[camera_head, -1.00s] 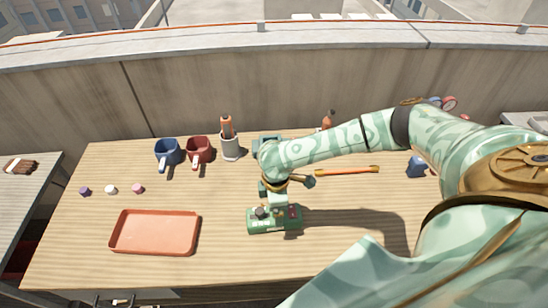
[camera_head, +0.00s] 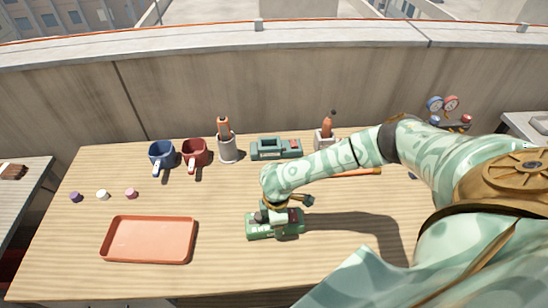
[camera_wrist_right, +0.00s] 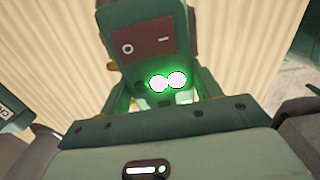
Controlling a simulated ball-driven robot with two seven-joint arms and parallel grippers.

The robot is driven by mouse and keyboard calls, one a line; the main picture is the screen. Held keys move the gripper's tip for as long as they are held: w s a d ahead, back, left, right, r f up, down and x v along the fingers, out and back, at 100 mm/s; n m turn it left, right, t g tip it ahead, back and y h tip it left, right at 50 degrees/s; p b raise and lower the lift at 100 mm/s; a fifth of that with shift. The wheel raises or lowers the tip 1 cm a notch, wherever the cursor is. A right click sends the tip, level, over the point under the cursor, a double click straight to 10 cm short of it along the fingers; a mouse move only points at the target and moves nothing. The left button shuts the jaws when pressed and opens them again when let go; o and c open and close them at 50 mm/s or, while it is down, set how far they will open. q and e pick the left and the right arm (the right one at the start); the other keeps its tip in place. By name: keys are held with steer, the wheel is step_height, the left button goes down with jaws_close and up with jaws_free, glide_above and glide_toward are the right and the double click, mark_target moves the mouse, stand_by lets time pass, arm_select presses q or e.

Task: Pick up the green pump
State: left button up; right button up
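A green pump (camera_head: 259,231) with a red panel sits on the wooden table right of the orange tray. My right gripper (camera_head: 274,215) is down at its top and hides part of it. In the right wrist view the dark red panel with switch marks (camera_wrist_right: 150,42) and the green body (camera_wrist_right: 157,12) lie close in front of my palm. Bright spots and a green glow lie on the body. The fingertips are not clear, so I cannot tell whether they grip. A second, darker teal-green device (camera_head: 276,149) stands at the table's back. My left gripper is out of view.
An orange tray (camera_head: 149,218) lies at left front. Small caps (camera_head: 103,195) lie at left. An orange bar (camera_head: 357,172) is partly behind my arm.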

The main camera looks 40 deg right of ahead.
steer(key=c, duration=0.5)
steer(key=shift+c, duration=0.2)
steer(key=shift+r+p, duration=0.3)
steer(key=shift+r, duration=0.3)
step_height(320, 180, up, 3)
steer(key=shift+f+p, duration=0.2)
steer(key=shift+p, duration=0.4)
steer(key=s+a+r+p, duration=0.6)
steer(key=s+r+p, duration=0.5)
steer(key=s+r, duration=0.1)
steer(key=shift+s+a+r, duration=0.15)
steer(key=shift+s+a, duration=0.05)
